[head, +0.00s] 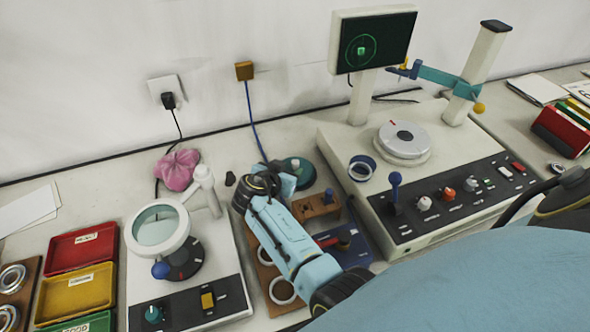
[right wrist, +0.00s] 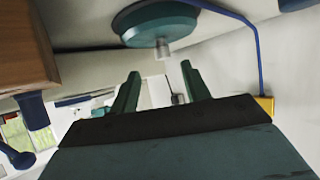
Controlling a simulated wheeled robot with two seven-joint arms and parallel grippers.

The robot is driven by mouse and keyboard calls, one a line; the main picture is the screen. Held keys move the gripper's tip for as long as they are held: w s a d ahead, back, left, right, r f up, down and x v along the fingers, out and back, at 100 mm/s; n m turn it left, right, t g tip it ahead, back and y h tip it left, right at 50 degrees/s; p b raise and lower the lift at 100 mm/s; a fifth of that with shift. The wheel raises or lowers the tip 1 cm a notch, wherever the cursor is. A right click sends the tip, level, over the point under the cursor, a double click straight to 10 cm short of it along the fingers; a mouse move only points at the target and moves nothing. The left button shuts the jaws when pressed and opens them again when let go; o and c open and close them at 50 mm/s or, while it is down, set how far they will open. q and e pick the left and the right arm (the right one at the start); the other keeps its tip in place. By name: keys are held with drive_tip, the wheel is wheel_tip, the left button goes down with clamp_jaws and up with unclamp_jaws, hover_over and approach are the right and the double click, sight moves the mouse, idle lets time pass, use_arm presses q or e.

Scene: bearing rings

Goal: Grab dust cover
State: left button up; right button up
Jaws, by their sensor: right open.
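A dark green round cover with a pale grey knob, which looks like the dust cover (head: 303,167), stands at the back of the bench, partly hidden behind my right gripper. The cover also shows at the top of the right wrist view (right wrist: 150,22), its knob in line with the gap between the fingers and apart from them. My right gripper (right wrist: 162,88) is open and empty. In the head view my right arm reaches up from the bottom middle and hides the fingertips. My left gripper is not in view.
A wooden block (head: 316,207) with a blue knob stands right of my right gripper. A magnifier stand (head: 158,228) is on the left, a measuring machine (head: 430,190) on the right. A pink cloth (head: 177,169) and a blue cable (head: 252,118) lie behind.

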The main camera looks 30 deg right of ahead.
sight(295, 163)
drive_tip(key=shift+w+d+f, duration=0.2)
drive_tip(key=shift+w+d, duration=0.05)
drive_tip(key=shift+d, duration=0.15)
drive_tip(key=x, duration=0.4)
drive_tip(key=shift+w+d, duration=0.1)
drive_tip(key=shift+w, duration=0.3)
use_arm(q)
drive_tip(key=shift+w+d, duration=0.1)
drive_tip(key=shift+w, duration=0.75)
use_arm(e)
drive_tip(key=shift+f, duration=0.1)
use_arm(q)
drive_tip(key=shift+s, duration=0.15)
use_arm(e)
clamp_jaws()
